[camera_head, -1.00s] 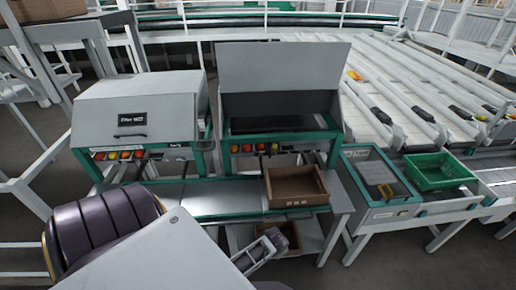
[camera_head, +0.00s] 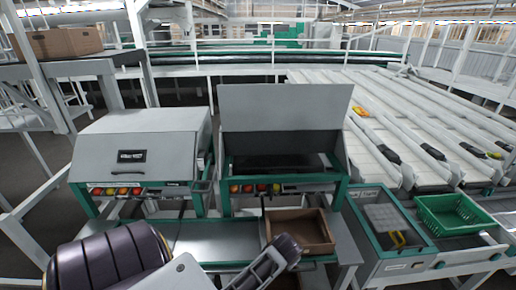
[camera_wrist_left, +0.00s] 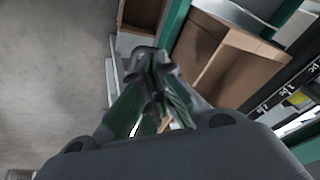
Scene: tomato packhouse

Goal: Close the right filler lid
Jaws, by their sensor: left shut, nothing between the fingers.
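The right filler's lid (camera_head: 285,115) stands raised, a broad grey panel upright behind the open dark hopper (camera_head: 275,170). The left filler (camera_head: 140,145) has its grey lid down, with a black label and handle. In the head view the end of my left arm (camera_head: 285,250) is low, in front of the cardboard box under the right filler, well below the raised lid. In the left wrist view my left gripper (camera_wrist_left: 152,68) is shut and empty, with cardboard boxes beyond it. My right gripper is not in view.
An open cardboard box (camera_head: 300,232) sits on the bench under the right filler. A green crate (camera_head: 452,213) and a teal-framed station (camera_head: 385,232) stand to the right. Conveyor lanes (camera_head: 420,120) run behind. Red and yellow buttons (camera_head: 255,188) line the filler's front.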

